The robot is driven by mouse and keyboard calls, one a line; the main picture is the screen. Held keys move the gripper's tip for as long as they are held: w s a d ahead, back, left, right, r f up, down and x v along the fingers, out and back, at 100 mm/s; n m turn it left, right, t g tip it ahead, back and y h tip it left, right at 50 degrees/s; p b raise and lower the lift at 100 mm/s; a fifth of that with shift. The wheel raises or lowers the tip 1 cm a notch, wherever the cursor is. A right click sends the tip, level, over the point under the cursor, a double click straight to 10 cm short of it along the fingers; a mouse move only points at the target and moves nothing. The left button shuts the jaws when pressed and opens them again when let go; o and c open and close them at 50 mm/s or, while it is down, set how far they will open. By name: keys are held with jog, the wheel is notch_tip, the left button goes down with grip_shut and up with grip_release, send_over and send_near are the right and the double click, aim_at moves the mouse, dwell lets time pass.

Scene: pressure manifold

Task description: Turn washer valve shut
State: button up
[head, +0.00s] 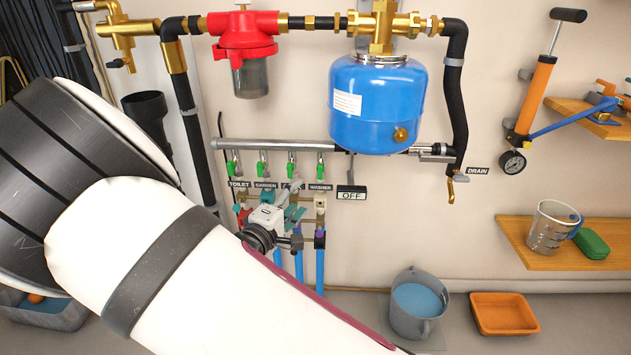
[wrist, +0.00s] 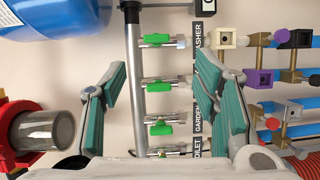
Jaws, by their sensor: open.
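The washer valve (head: 320,170) is the rightmost of a row of small valves with green handles under a grey pipe, above the WASHER label (head: 320,187). In the wrist view, the washer valve (wrist: 157,39) is the top one, its green handle lying along its branch. My gripper (head: 293,202) is in front of the manifold, below the valves and left of the washer valve. In the wrist view, my gripper (wrist: 174,82) is open and empty, its teal-padded fingers spread either side of the valve row. The fingers touch no handle that I can see.
A blue tank (head: 378,105) and a red filter (head: 245,40) hang above. An OFF display (head: 351,193) is right of the labels. Coloured outlet fittings (wrist: 265,78) stand beside my right finger in the wrist view. A grey bucket (head: 417,303) stands below.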

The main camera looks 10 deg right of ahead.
aim_at(319, 173)
jog(key=b+x, duration=0.1)
jog(key=x, duration=0.3)
jog(key=b+x, duration=0.2)
jog(key=x, duration=0.3)
jog(key=b+x, duration=0.2)
jog(key=x, duration=0.2)
jog(key=shift+w+d+r, duration=0.1)
jog(key=shift+d+r, duration=0.15)
jog(key=c, duration=1.2)
